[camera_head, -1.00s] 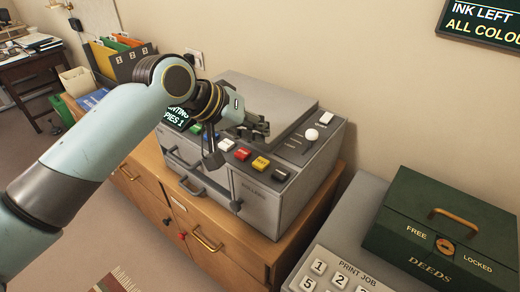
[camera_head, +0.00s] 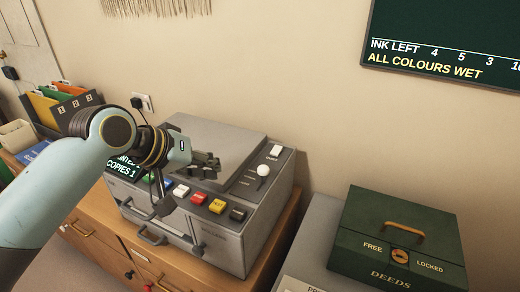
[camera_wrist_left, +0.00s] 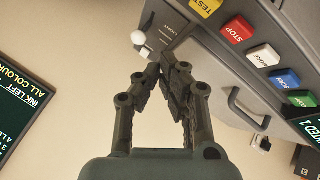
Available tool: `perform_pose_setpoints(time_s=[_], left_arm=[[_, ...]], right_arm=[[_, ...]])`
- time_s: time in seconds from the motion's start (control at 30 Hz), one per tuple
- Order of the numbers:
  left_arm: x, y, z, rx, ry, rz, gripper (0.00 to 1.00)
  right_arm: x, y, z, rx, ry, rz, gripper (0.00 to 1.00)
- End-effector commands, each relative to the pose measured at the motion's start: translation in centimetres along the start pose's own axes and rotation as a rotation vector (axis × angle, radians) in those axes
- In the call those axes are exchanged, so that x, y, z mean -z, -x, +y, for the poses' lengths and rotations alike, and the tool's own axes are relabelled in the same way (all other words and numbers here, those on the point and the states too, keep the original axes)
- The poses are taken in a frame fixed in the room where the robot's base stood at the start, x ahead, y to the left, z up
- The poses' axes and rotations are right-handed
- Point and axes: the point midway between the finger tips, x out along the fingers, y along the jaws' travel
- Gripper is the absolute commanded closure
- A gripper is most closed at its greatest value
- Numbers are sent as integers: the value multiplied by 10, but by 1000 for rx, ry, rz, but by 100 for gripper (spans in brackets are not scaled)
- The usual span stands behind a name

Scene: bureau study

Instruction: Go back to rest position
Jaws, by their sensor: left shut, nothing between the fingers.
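My left gripper (camera_head: 207,163) is shut and empty. The copier's white-knobbed lever (camera_head: 263,171) stands to the right of the gripper in the head view. I cannot tell whether the gripper touches the copier. My right gripper is not in view.
The copier stands on a wooden cabinet (camera_head: 88,222) against the wall. A green deeds box (camera_head: 400,215) sits on a grey surface at right. Files (camera_head: 75,112) stand at left. A dark board (camera_head: 440,45) hangs upper right.

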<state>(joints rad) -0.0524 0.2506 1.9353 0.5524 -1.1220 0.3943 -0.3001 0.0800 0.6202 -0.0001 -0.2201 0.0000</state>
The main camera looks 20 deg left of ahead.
Motion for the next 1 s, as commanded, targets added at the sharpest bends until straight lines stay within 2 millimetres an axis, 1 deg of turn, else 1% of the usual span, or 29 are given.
perform_pose_setpoints(time_s=[0.07,0.13,0.17,0.27,0.3,0.4,0.5,0.7,0.83,0.87,0.9,1.0], left_arm=[[-1,0,0,2,-2,-1,100],[-9,3,-2,15,-18,-12,100],[-16,5,-4,26,-33,-21,100],[-50,20,-14,91,-116,-68,100],[-65,30,-18,125,-159,-91,100],[-100,56,-31,211,-256,-151,100],[-126,81,-42,282,-329,-203,100],[-162,128,-58,398,-429,-294,100],[-180,159,-66,465,-476,-350,100],[-184,157,-70,473,-481,-357,100],[-188,143,-78,472,-478,-360,100],[-198,119,-94,474,-473,-367,100]], right_arm=[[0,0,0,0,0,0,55],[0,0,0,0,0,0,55],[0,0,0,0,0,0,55],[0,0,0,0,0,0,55],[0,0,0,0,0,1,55],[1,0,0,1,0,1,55],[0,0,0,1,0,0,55],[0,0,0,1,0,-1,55],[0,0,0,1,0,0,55],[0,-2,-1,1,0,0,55],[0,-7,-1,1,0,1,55],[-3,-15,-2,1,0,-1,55]])
